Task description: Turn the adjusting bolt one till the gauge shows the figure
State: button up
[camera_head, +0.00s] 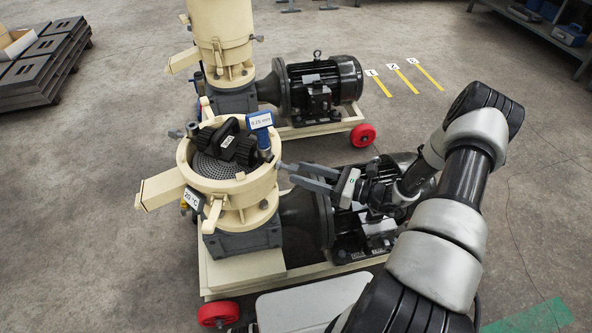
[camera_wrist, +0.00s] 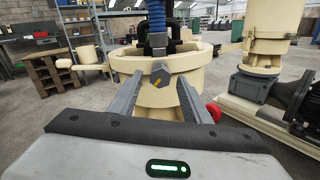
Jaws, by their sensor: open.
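The near pellet mill (camera_head: 232,208) has a cream ring with a die and black rollers inside. A blue-framed gauge (camera_head: 260,120) on its rim appears to read 0.25 mm. In the wrist view, the grey hex head of a bolt (camera_wrist: 160,75) with a yellow mark faces me on the ring wall. I cannot read a number on this bolt. Another bolt (camera_head: 177,133) sticks out at the ring's left side. My gripper (camera_head: 285,172) is open at the ring's right side. In the wrist view its fingers (camera_wrist: 159,92) lie to either side of and below the bolt head, apparently empty.
A black motor (camera_head: 362,225) lies under my arm, on the mill's wheeled frame. A second mill (camera_head: 222,40) with its motor (camera_head: 325,82) stands behind. A white label (camera_head: 193,198) reads about 20 °C. Numbered yellow strips (camera_head: 395,75) mark clear floor at the back right.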

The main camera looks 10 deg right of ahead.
jog(key=v, duration=1.4)
jog(key=shift+p, duration=0.45)
jog(key=shift+s, duration=0.1)
jog(key=s+a+r+n+g+h, duration=0.3)
jog(key=a+r+n+h, duration=0.15)
jog(key=r+n, duration=0.45)
jog(key=s+a+r+n+g+h, duration=0.35)
jog(key=a+r+n, duration=0.3)
jog(key=r, duration=0.35)
jog(key=s+a+r+n+g+h, duration=0.2)
jog(key=a+r+n+h, duration=0.25)
jog(key=r+n, duration=0.5)
jog(key=s+d+r+n+t+h, duration=0.1)
jog(key=s+r+n+t+h, duration=0.1)
jog(key=s+r+n+t, duration=0.25)
notch_tip(320, 180, up, 21)
jog(key=s+m+p, duration=0.2)
jog(key=p, duration=1.8)
jog(key=shift+d+g+p, duration=0.25)
jog(key=shift+g+p, duration=0.15)
